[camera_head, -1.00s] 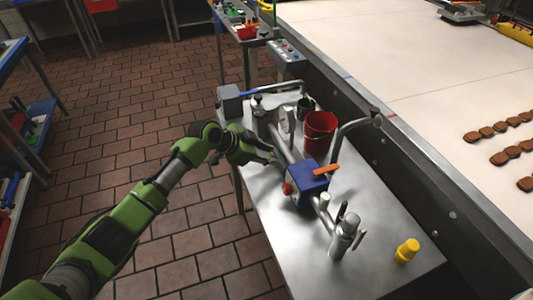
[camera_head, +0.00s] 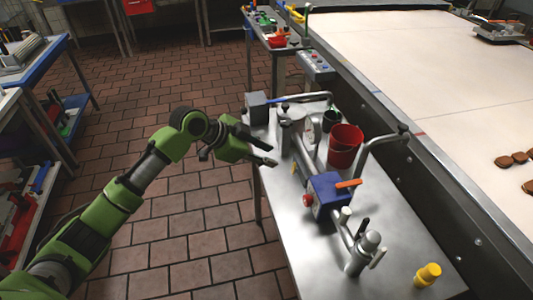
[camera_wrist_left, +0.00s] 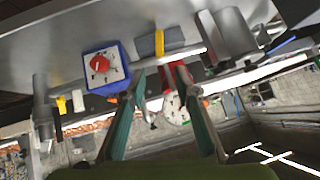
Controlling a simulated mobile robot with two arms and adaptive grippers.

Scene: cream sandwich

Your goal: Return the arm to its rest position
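My left arm (camera_head: 120,195) comes in from the lower left, bent at a raised elbow. My left gripper (camera_head: 268,153) is at the left edge of the steel table (camera_head: 405,235), beside the pipe-and-pump assembly and apparently clear of it. In the left wrist view its two fingers (camera_wrist_left: 160,82) stand apart with nothing held between them. The blue box (camera_head: 328,188) with a red knob and an orange lever sits on the assembly; it also shows in the left wrist view (camera_wrist_left: 91,79). My right gripper is not in view.
A red bucket (camera_head: 345,142) and a yellow-capped item (camera_head: 428,274) stand on the table. A pale conveyor (camera_head: 440,85) with brown biscuits runs along the right. A blue-edged shelf table (camera_head: 40,75) is at the left. The brick floor (camera_head: 180,225) between is open.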

